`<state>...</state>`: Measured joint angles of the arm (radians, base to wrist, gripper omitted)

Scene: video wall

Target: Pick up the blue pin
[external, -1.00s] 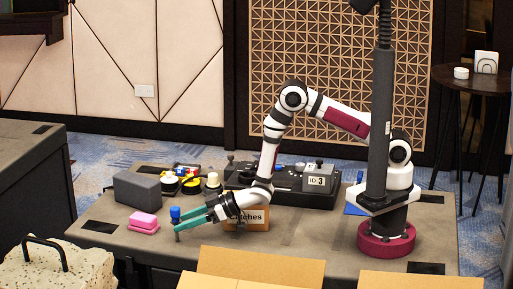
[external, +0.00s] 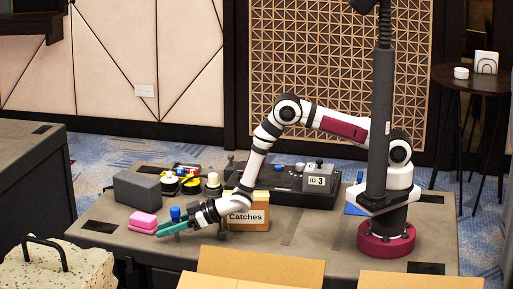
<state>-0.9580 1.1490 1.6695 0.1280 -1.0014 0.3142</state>
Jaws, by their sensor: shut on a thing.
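The blue pin (external: 175,212) stands upright near the front left of the table, its blue top showing above my gripper's fingers. My gripper (external: 168,230), with teal fingers, is low over the table and shut on the pin. The fingers hide the pin's lower part, so I cannot tell whether it touches the table.
Pink blocks (external: 143,222) lie just left of my gripper, with a grey block (external: 137,189) behind them. A box labelled Catches (external: 247,217) stands to the right. Yellow and white items (external: 190,184) and a dark device (external: 290,184) are behind. Open cartons (external: 260,265) are in front.

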